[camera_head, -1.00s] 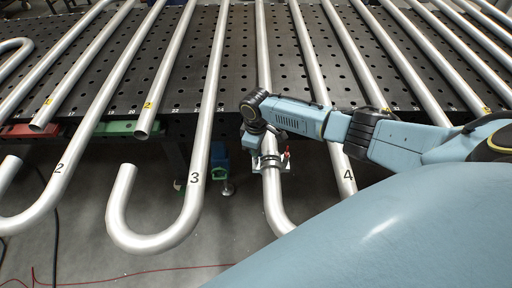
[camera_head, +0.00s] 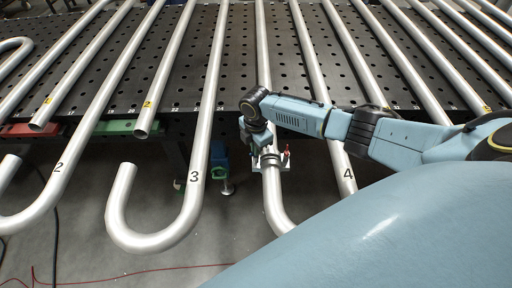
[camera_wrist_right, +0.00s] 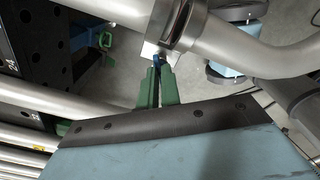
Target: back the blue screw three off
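A metal clamp (camera_head: 270,160) sits around the steel pipe just right of the pipe marked 3. A red screw (camera_head: 286,154) stands on its right side. My right gripper (camera_head: 247,138) is at the clamp's left side, with its fingertips mostly hidden by the wrist. In the right wrist view, its green fingers (camera_wrist_right: 160,76) are nearly together, and a small blue screw (camera_wrist_right: 158,60) shows between their tips, against the clamp's pale plate (camera_wrist_right: 150,49). The fingers appear shut on it. My left gripper is out of view.
Long steel pipes with hooked ends, such as the one marked 3 (camera_head: 193,175), hang over the edge of a black perforated table (camera_head: 235,80). Another pipe marked 4 (camera_head: 346,172) lies to the right. A red cable (camera_head: 150,271) runs over the floor.

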